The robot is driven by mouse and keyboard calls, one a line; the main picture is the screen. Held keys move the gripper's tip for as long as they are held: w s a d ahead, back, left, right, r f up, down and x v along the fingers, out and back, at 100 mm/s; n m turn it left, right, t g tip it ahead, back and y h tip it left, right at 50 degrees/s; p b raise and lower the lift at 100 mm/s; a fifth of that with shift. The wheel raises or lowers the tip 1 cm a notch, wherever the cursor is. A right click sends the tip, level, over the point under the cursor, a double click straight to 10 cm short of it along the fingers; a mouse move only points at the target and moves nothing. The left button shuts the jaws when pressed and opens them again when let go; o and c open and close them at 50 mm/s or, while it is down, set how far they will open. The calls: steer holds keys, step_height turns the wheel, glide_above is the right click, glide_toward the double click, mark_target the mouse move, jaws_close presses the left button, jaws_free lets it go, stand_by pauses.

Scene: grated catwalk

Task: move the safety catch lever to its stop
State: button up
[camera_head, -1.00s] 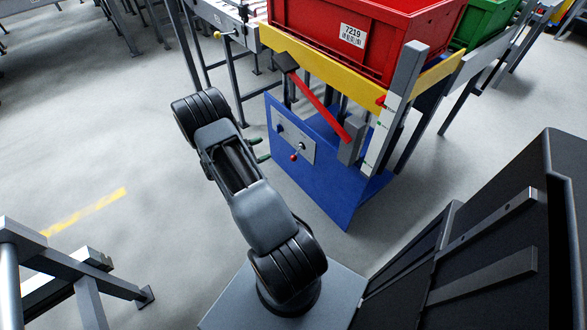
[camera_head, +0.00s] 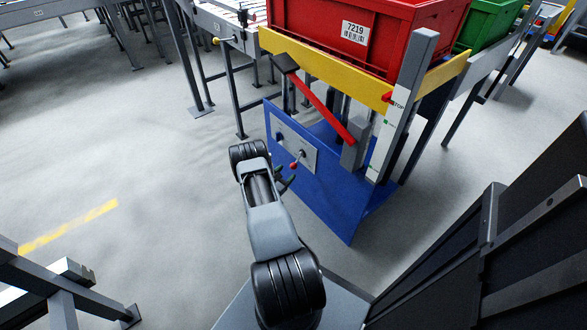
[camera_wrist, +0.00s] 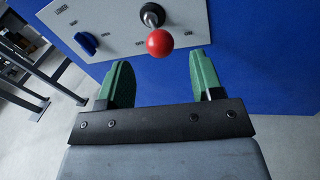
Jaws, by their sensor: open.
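A small lever with a red ball knob (camera_head: 293,166) sticks out of a grey panel (camera_head: 310,158) on the blue front plate of a lift stand. In the wrist view the red ball (camera_wrist: 159,43) is on a short metal stem, just beyond and between my fingertips. My gripper (camera_wrist: 160,62) is open, with its green fingers on either side below the ball and nothing between them. In the head view my gripper (camera_head: 287,182) is close to the panel, partly hidden by my arm. I cannot read which lever is the safety catch.
A blue rotary knob (camera_wrist: 87,43) is left of the lever on the panel. A long red bar (camera_head: 322,110) slants above it. A yellow frame (camera_head: 335,76) carries a red crate (camera_head: 340,38) labelled 7219. A grey post (camera_head: 405,105) stands right.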

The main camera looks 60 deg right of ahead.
mark_target(293, 166)
steer(key=shift+s+d+b, duration=0.2)
steer(key=shift+d+b, duration=0.4)
steer(key=shift+d, duration=2.3)
steer(key=c, duration=0.9)
steer(key=shift+w, duration=0.1)
